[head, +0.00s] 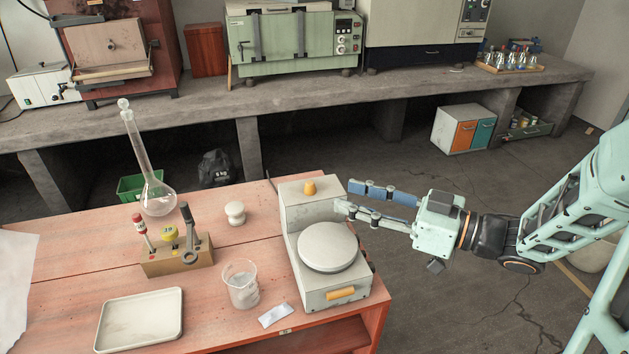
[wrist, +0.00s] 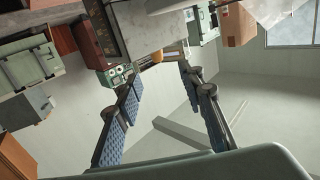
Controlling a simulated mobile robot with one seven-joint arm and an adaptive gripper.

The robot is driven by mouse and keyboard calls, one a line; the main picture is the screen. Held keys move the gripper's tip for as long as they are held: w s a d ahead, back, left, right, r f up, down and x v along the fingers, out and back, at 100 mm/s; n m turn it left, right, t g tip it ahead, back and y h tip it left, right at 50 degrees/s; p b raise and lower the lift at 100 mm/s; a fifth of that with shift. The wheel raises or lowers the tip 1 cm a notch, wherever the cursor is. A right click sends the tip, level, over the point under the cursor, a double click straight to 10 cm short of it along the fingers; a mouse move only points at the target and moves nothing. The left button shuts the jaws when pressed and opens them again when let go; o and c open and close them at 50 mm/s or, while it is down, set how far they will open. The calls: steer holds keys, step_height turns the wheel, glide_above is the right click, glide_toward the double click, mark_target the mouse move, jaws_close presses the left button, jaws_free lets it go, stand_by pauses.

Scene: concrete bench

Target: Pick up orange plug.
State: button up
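The orange plug (head: 309,188) sits upright on the raised back part of a pale bench device (head: 298,215) with a round plate. It also shows in the wrist view (wrist: 157,57) as a small orange shape, just beyond and between the fingertips. My gripper (head: 344,196) comes in from the right, with its fingers pointing left toward the plug. In the wrist view my gripper (wrist: 161,70) is open, its two blue-padded fingers spread with nothing between them. The fingertips are close to the device's right edge, a short way right of the plug and apart from it.
Left of the device are a glass beaker (head: 241,284), a white knob-shaped piece (head: 235,213), a wooden holder (head: 176,262) with tools, a tall flask (head: 158,196) and a white tray (head: 101,339). The device has an orange front handle (head: 340,293). Open floor lies right of the red table (head: 75,285).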

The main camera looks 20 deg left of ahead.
mark_target(314, 185)
steer(key=x, duration=0.4)
steer(key=shift+s, duration=0.1)
steer(key=shift+w+x, duration=0.15)
steer(key=shift+x, duration=1.35)
steer(key=shift+w+x, duration=0.15)
steer(key=shift+x, duration=1.3)
steer(key=shift+f, duration=0.1)
steer(key=c, duration=0.8)
